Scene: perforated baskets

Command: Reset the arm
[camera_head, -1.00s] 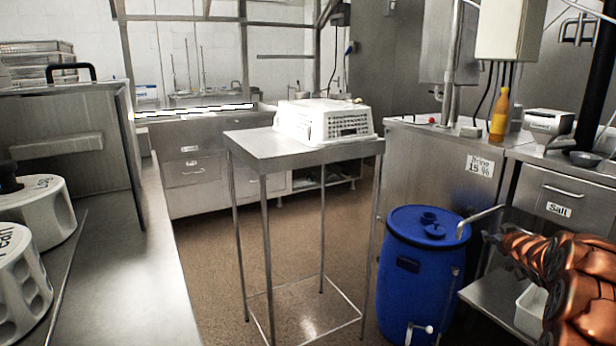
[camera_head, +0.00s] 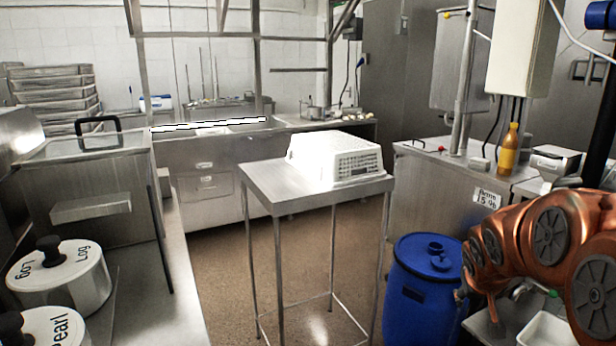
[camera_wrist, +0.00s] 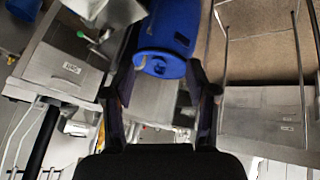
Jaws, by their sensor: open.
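My gripper (camera_wrist: 160,105) shows in the wrist view with its two dark fingers spread apart and nothing between them. The blue barrel (camera_wrist: 168,30) lies beyond the fingertips in that view. In the head view my copper-coloured arm comes in from the right edge, in front of the steel counter and beside the blue barrel (camera_head: 425,290). My gripper itself cannot be made out in the head view.
A white perforated basket (camera_head: 335,160) sits upside down on a tall steel stand (camera_head: 270,190) in the middle. Lidded pots (camera_head: 60,275) stand on the left counter. An orange bottle (camera_head: 509,150) and a scale-like device (camera_head: 555,160) stand on the right counter. Brown floor is open around the stand.

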